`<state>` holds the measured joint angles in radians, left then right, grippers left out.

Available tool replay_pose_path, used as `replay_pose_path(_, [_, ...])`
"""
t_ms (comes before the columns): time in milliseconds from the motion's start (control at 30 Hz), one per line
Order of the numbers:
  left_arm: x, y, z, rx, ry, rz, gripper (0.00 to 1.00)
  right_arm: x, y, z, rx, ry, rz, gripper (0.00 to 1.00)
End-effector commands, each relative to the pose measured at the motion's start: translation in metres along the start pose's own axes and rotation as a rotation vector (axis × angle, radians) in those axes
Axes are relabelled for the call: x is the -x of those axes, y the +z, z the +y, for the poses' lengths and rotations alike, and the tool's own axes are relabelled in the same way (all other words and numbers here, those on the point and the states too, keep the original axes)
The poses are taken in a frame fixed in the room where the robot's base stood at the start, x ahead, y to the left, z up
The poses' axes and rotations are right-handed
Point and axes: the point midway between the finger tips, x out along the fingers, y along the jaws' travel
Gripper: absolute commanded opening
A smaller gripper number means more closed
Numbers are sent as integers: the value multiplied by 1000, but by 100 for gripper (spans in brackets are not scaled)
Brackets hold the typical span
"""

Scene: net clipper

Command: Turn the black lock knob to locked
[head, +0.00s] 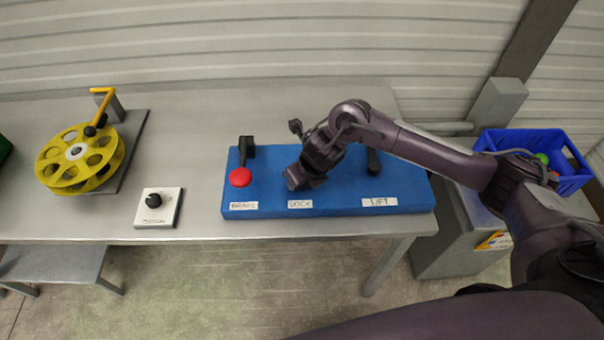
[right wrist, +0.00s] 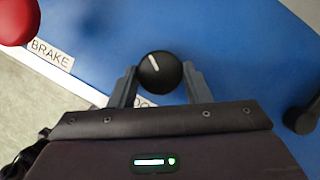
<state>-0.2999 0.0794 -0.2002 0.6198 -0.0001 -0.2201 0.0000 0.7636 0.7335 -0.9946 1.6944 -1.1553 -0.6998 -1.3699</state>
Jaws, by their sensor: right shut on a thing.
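The black lock knob (right wrist: 151,80) sits on the blue panel (head: 410,203), near the LOCK label (head: 300,204). In the right wrist view its white mark points up and slightly left. My right gripper (right wrist: 159,71) is shut on the knob, one finger on each side. In the head view, my right gripper and wrist hide the knob. The LOCK label is mostly covered by the gripper in the wrist view. My left gripper is not in view.
The red brake knob (head: 240,177) is left of my right gripper, and a black lift lever (head: 374,162) is right. A white plate with a black knob (head: 153,200) and a yellow reel (head: 62,165) lie further left. A blue crate (head: 570,184) stands at far right.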

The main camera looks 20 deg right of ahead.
Motion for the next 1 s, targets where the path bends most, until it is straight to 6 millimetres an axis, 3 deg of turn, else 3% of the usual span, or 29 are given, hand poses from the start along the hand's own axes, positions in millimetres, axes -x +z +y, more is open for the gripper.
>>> replay_pose_path(1000, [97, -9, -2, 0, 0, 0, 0, 3, 6, 6, -821, -338, -1, 20])
